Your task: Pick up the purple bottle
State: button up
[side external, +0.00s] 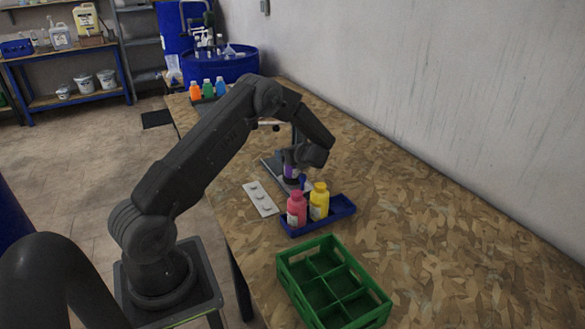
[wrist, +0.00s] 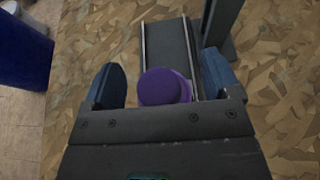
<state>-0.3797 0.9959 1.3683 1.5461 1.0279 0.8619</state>
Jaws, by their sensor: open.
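The purple bottle shows in the wrist view as a round purple cap (wrist: 164,87) between the two fingers of my gripper (wrist: 158,85). The gripper is open, with a finger on each side of the cap and a visible gap to the left one. The bottle's lower part is hidden by the gripper body. In the side view, a small purple patch of the bottle (side external: 289,171) shows under my gripper (side external: 297,178), mostly covered by the wrist. The bottle is at the near end of a dark rail track (wrist: 168,45).
A blue tray (side external: 343,207) holds a pink bottle (side external: 297,208) and a yellow bottle (side external: 319,201) close by. A white panel (side external: 261,199) lies to the left. A green divided crate (side external: 320,247) stands at the front. The wooden table's right side (side external: 430,225) is clear.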

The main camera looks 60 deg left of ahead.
jog(key=shift+a+f, duration=0.1)
jog(key=shift+a, duration=0.2)
jog(key=shift+c, duration=0.4)
grip_shut()
